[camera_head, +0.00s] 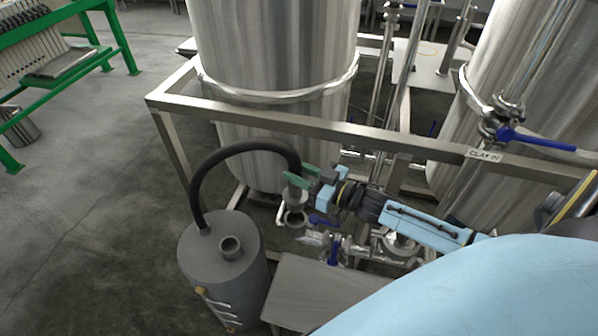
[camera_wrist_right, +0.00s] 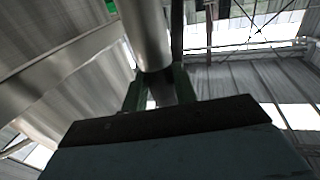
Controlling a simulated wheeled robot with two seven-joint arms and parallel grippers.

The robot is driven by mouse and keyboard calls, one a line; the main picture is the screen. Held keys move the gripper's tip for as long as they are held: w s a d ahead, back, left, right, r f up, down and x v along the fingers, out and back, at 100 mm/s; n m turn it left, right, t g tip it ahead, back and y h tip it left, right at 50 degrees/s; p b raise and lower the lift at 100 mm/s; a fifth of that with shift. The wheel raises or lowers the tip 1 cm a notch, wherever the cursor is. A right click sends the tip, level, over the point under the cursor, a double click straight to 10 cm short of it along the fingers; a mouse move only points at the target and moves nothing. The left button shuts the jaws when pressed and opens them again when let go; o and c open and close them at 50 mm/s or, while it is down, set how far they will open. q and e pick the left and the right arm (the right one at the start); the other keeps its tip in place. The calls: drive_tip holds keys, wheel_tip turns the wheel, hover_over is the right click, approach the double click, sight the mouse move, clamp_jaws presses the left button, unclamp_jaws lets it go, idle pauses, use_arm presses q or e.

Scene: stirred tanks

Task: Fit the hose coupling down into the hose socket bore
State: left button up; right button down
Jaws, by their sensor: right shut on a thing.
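The grey hose coupling (camera_head: 296,194) is at the end of a black hose (camera_head: 228,151) that arches up from the grey canister (camera_head: 215,290). My right gripper (camera_head: 299,178) has green fingers and is shut on the coupling. In the wrist view, the gripper (camera_wrist_right: 160,90) has a finger on each side of a grey metallic cylinder (camera_wrist_right: 146,35). An upward-facing metal ring-shaped opening (camera_head: 293,217) is just below the coupling; I cannot tell whether they touch. A short grey open socket (camera_head: 231,248) stands on the canister lid, left of and below the gripper. My left gripper is not in view.
A steel frame rail (camera_head: 300,126) crosses behind the gripper, in front of a large steel tank (camera_head: 275,60). Blue-handled valves (camera_head: 333,250) and pipes crowd below the gripper. A grey plate (camera_head: 325,290) lies right of the canister.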

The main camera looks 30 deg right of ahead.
sight(301, 197)
drive_tip(key=shift+r+p, duration=0.15)
drive_tip(key=shift+p, duration=0.3)
idle(1.1)
drive_tip(key=shift+f+b, duration=3.7)
drive_tip(key=shift+f, duration=1)
drive_tip(key=shift+r, duration=0.2)
